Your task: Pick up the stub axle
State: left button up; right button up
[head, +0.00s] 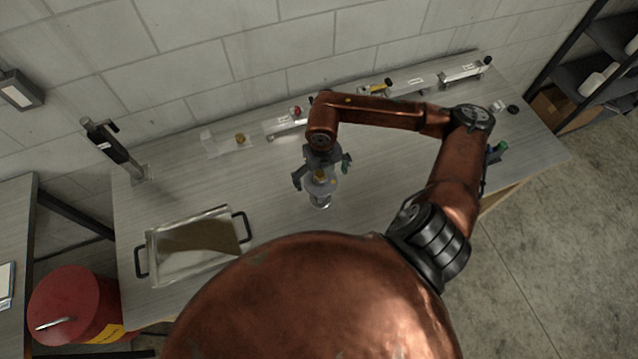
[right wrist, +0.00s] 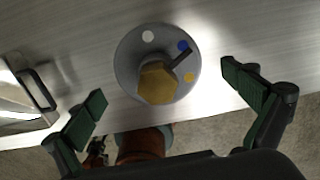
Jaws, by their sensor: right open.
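The part that looks like the stub axle (right wrist: 130,68) stands on the bench, a round grey flange with a brass hexagonal top (right wrist: 157,82). The flange carries white, blue and yellow dots and a dark bar beside the hexagon. In the head view the stub axle (head: 321,189) stands near the bench middle, partly hidden by my right gripper (head: 322,174). In the right wrist view my right gripper (right wrist: 165,92) is open, its green-padded fingers apart on either side of the part, with no contact seen. My left gripper is not in view.
A metal tray with black handles (head: 193,245) lies on the bench at left. A black upright stand (head: 118,152) is behind it. A small brass piece (head: 240,139) and several fixtures (head: 407,87) line the wall side. A red container (head: 72,303) stands at lower left.

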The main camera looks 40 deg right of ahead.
jog(key=f, duration=0.2)
jog(key=w+f+p, duration=0.1)
jog(key=f, duration=0.1)
jog(key=shift+d+f, duration=0.1)
jog(key=shift+f, duration=0.15)
jog(key=shift+s+f, duration=0.1)
jog(key=shift+f, duration=0.2)
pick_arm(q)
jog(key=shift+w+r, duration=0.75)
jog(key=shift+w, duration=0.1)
pick_arm(e)
jog(key=c, duration=2.1)
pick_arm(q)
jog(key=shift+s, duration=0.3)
pick_arm(e)
jog(key=shift+r, duration=0.1)
jog(key=shift+c, duration=0.5)
